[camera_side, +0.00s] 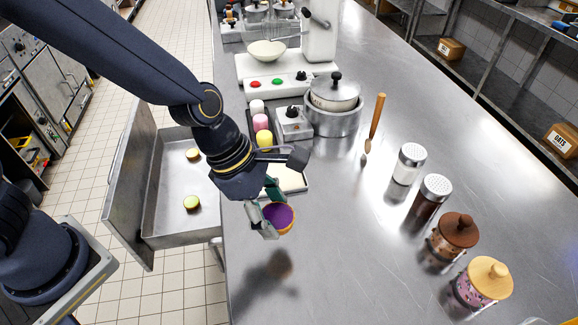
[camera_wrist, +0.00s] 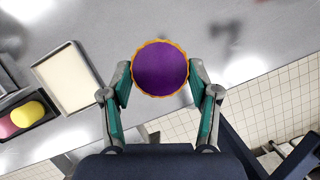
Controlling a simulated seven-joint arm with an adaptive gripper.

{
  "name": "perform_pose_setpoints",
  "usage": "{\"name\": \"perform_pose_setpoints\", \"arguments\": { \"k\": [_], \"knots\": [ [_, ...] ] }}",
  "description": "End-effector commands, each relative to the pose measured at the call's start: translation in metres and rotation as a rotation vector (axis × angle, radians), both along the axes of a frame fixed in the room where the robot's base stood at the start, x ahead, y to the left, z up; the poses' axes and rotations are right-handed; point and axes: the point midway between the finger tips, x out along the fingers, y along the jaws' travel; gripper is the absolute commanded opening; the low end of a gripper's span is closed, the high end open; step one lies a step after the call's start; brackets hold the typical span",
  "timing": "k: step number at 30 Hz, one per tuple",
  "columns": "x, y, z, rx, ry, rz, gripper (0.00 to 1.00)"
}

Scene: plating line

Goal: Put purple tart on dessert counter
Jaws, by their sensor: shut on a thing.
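The purple tart (camera_side: 279,216) has a round purple top and an orange-brown crust. My gripper (camera_side: 268,212) is shut on it and holds it above the steel counter (camera_side: 330,260), near the counter's left edge. A shadow lies on the counter below. In the wrist view the tart (camera_wrist: 160,68) sits between the two fingertips of my gripper (camera_wrist: 160,80). A cream-coloured rectangular tray (camera_wrist: 68,77) lies left of the tart in the wrist view; it is partly hidden behind my gripper in the side view. I cannot tell which surface is the dessert counter.
A dark holder with white, pink and yellow items (camera_side: 262,138), a pot (camera_side: 334,105), a brush (camera_side: 375,125), shakers (camera_side: 409,163) and lidded jars (camera_side: 484,282) stand on the counter. The front middle is clear.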

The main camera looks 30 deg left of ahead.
Motion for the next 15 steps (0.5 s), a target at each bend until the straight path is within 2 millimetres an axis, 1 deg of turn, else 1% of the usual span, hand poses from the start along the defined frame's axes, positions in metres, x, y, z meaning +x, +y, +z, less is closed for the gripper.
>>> {"name": "perform_pose_setpoints", "arguments": {
  "k": [3,5,11,13,15],
  "knots": [
    [0.0,0.002,-0.021,0.004,0.006,0.005,0.47],
    [0.0,0.002,-0.03,0.005,0.006,0.006,0.47],
    [0.0,0.001,-0.046,0.001,0.003,0.003,0.47],
    [0.0,0.002,-0.056,0.004,0.007,0.008,0.47],
    [0.0,0.0,-0.061,0.0,0.006,0.005,0.47]
  ]
}}
